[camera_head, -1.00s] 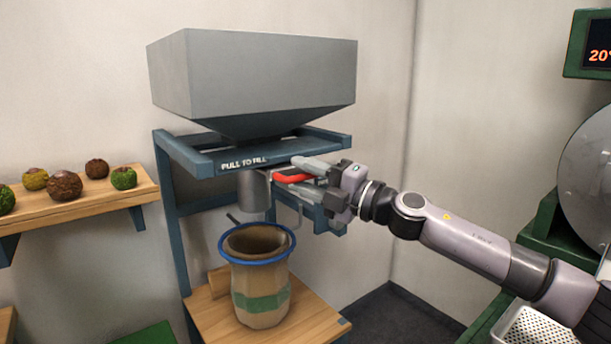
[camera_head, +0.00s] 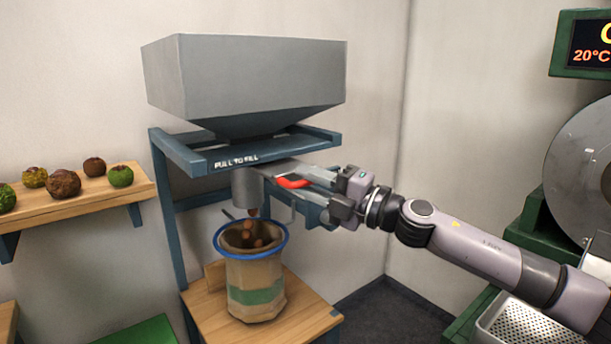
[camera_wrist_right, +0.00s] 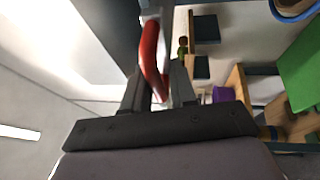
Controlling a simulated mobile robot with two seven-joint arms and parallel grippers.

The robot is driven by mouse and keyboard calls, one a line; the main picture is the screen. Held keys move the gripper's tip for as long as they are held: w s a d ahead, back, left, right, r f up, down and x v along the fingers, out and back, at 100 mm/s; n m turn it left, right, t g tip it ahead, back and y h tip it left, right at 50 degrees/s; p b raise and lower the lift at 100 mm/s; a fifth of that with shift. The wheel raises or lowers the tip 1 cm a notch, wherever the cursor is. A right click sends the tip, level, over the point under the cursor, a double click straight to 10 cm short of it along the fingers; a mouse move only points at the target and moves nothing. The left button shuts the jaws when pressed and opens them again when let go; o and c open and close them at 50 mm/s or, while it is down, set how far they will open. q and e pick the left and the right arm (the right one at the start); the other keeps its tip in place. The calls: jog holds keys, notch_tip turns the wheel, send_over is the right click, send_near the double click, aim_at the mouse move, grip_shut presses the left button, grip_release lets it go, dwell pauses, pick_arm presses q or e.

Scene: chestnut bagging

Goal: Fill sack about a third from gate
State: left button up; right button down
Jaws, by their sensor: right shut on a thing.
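The sack (camera_head: 254,302) stands upright and open on a wooden stand under the hopper's grey spout (camera_head: 245,190). It is tan with a green band, and a blue ring (camera_head: 272,250) holds its mouth. Brown chestnuts (camera_head: 248,235) are falling from the spout into the sack mouth. The gate's red handle (camera_head: 292,182) is at the right of the spout, under the "PULL TO FILL" label. My right gripper (camera_head: 308,185) is shut on the red handle, which also shows between the fingers in the right wrist view (camera_wrist_right: 150,60). The level inside the sack is hard to see. My left gripper is not in view.
The grey hopper (camera_head: 250,85) sits above on a blue frame (camera_head: 168,215). A wooden shelf (camera_head: 90,200) with several round burrs is at the left. A green machine with a display (camera_head: 590,45) and a perforated metal tray (camera_head: 520,325) are at the right.

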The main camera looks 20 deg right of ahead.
jog(key=shift+w+r, duration=0.1)
jog(key=shift+r, duration=0.3)
jog(key=c, duration=1.1)
grip_release()
jog(key=shift+f, duration=0.1)
jog(key=shift+b+v, duration=0.8)
jog(key=shift+v, duration=2.75)
